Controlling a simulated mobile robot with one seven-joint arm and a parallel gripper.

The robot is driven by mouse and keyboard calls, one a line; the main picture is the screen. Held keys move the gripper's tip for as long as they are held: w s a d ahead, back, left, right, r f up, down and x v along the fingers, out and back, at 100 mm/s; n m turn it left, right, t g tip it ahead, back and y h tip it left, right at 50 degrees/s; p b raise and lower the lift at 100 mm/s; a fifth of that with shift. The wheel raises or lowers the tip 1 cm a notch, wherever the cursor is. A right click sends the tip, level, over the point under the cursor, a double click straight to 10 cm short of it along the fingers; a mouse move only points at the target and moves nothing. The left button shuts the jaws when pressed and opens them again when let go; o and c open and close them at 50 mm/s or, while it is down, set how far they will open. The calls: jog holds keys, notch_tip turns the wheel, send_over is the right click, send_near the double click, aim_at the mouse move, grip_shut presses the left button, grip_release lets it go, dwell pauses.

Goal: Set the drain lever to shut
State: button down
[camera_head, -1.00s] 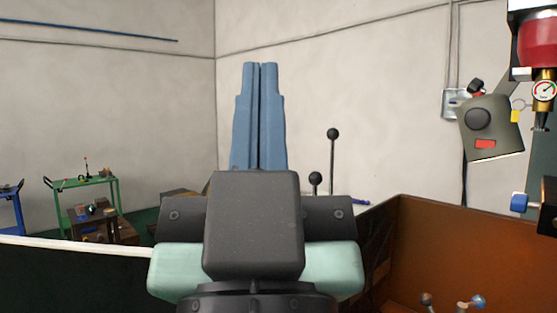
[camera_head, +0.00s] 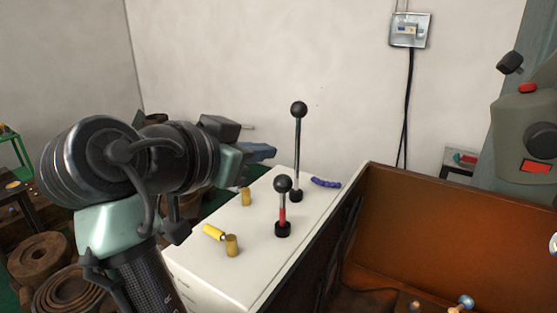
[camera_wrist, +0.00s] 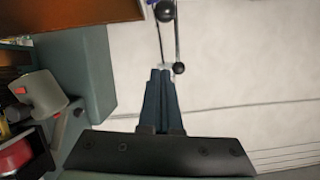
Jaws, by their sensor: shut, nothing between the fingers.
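Two levers with black ball knobs stand upright on a white cabinet top. The tall lever (camera_head: 298,145) has a plain grey rod. The short lever (camera_head: 282,203) stands nearer and has a red band low on its rod. I cannot tell which is the drain lever. My gripper (camera_head: 268,152) is left of both, apart from them, its blue fingers pointing right and partly hidden behind my wrist. In the wrist view my gripper (camera_wrist: 162,72) is shut and empty. The tall lever's knob (camera_wrist: 179,68) and the short lever's knob (camera_wrist: 165,12) show beyond the fingertips.
On the cabinet top (camera_head: 240,276) lie brass cylinders (camera_head: 232,245), a yellow piece (camera_head: 213,232) and a purple curved piece (camera_head: 326,183). A brown-walled tray (camera_head: 440,215) adjoins on the right. A grey machine part (camera_head: 530,135) stands at far right.

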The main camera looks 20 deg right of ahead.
jog(key=p+x, duration=0.3)
jog(key=x, duration=0.5)
jog(key=p, duration=0.2)
send_over(284, 197)
jog(key=s+a, duration=0.1)
jog(key=shift+f, duration=2.05)
jog(key=shift+a, duration=0.15)
notch_tip(284, 197, down, 6)
jog(key=b, duration=0.6)
jog(key=shift+s, duration=0.1)
